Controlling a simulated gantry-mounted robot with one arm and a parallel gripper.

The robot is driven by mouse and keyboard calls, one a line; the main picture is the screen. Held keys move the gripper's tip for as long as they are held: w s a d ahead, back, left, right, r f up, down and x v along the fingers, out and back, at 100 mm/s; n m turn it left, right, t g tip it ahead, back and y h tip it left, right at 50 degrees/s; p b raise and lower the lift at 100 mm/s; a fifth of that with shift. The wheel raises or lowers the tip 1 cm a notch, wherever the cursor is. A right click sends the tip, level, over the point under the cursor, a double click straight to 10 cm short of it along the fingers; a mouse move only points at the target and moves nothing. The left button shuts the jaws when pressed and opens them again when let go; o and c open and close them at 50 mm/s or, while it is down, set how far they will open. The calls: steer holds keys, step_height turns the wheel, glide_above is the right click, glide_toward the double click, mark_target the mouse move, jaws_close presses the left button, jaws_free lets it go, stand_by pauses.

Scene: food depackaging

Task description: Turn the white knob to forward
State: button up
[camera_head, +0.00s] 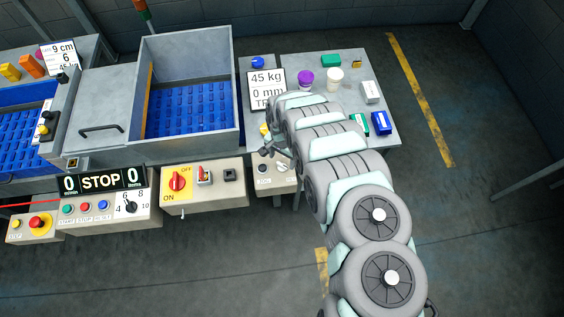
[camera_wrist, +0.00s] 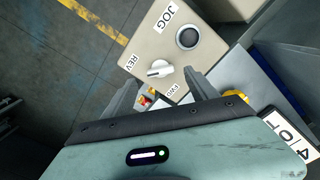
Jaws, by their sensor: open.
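The white knob (camera_wrist: 159,69) sits on a beige control box (camera_wrist: 150,43). In the wrist view it lies between the REV label (camera_wrist: 125,62) on its left and the FWD label (camera_wrist: 172,92) below right. Its grip bar runs roughly sideways there; which label it points to I cannot tell. My gripper (camera_wrist: 161,78) is open, its two fingers on either side of the knob in the picture. Contact with the knob is not clear. In the head view my gripper (camera_head: 271,149) is small, just above the control box (camera_head: 277,186), whose knob (camera_head: 282,167) is at the right.
A black button (camera_wrist: 187,38) with a JOG label is beside the knob. In the head view a box with a red switch (camera_head: 177,182) stands left. A grey table (camera_head: 387,92) with packages and tubs lies behind my arm. Open floor is at the right.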

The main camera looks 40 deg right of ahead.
mark_target(282, 165)
steer(key=shift+f, duration=2.15)
steer(key=shift+c, duration=0.2)
steer(key=c, duration=1.3)
